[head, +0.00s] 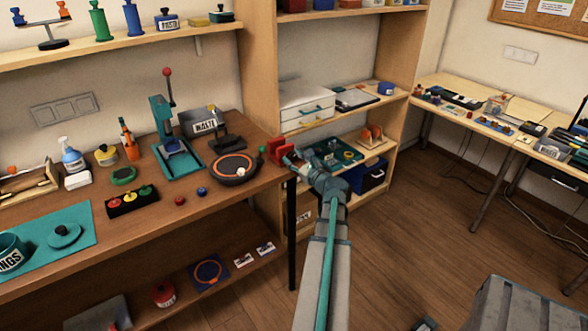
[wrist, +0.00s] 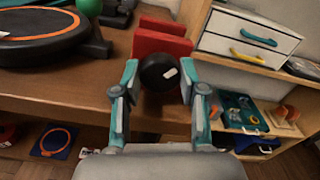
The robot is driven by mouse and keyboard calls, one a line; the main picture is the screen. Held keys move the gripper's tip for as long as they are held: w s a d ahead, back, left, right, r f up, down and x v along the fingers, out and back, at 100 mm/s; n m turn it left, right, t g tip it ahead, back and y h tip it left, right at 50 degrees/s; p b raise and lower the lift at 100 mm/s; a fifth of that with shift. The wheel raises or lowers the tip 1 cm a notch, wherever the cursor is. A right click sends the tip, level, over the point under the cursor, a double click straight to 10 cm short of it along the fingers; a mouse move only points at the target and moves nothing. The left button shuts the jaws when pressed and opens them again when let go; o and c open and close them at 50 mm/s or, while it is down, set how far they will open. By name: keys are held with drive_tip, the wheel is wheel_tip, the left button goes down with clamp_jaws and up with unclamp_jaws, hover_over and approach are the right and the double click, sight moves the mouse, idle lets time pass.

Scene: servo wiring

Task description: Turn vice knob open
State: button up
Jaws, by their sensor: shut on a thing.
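The red vice (wrist: 160,42) is mounted at the right end of the wooden workbench; in the head view the vice (head: 276,150) shows small at the bench edge. Its round black knob (wrist: 159,71), with a white mark, faces my wrist camera. My gripper (wrist: 160,84) has its two teal and grey fingers on either side of the knob, shut on it. In the head view my gripper (head: 294,158) reaches the vice from the right, and the knob is hard to make out there. The gap between the vice jaws is partly hidden.
A round black device with an orange ring (head: 234,168) and a green ball (wrist: 90,7) are close left of the vice. A shelf with white drawers (head: 307,103) stands behind to the right. The floor right of the bench is mostly clear.

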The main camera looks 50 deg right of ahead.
drive_tip(key=n+b, duration=0.1)
drive_tip(key=b, duration=0.1)
drive_tip(key=n+b, duration=0.4)
drive_tip(key=b, duration=0.1)
drive_tip(key=shift+f, duration=0.3)
drive_tip(key=n+b, duration=0.2)
drive_tip(key=shift+a+r+n, duration=0.1)
drive_tip(key=shift+r+n, duration=0.05)
drive_tip(key=shift+n, duration=0.15)
drive_tip(key=shift+r+b, duration=0.1)
drive_tip(key=shift+b, duration=0.25)
drive_tip(key=o, duration=1.1)
drive_tip(key=shift+o, duration=0.2)
drive_tip(key=shift+r+p, duration=0.1)
drive_tip(key=shift+p, duration=0.4)
